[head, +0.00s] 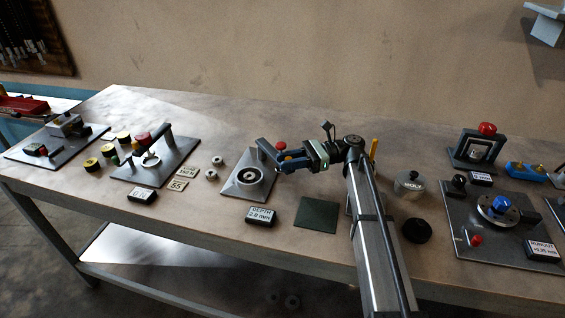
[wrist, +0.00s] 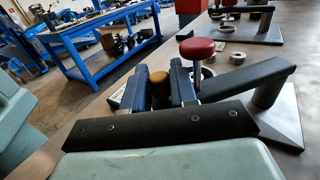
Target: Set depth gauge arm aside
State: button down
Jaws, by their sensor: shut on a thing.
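The depth gauge stands on a grey metal plate (head: 236,190), with a ringed part (head: 250,176) uncovered on it. In the wrist view, its dark arm (wrist: 247,76) runs leftward from a post on the plate. A red knob (wrist: 197,48) on a metal stem rises by the arm; it also shows in the head view (head: 281,145). My gripper (head: 278,160) is at the arm's free end, to the right of the ringed part. Its fingers are closed around a yellow-brown knob (wrist: 160,84), seemingly on the arm's end. The fingers partly hide the grip.
A DEPTH label (head: 261,216) and a dark green mat (head: 317,215) lie in front. Small rings (head: 211,174) and a plate with a red-knobbed fixture (head: 158,165) are to the left. A MOLY tin (head: 408,185) and a runout station (head: 500,215) are to the right.

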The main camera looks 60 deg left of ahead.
jog(key=shift+w, duration=0.15)
dwell(0.3)
jog(key=c, duration=1)
grip_release()
jog(key=shift+c, duration=0.2)
jog(key=shift+r, duration=0.1)
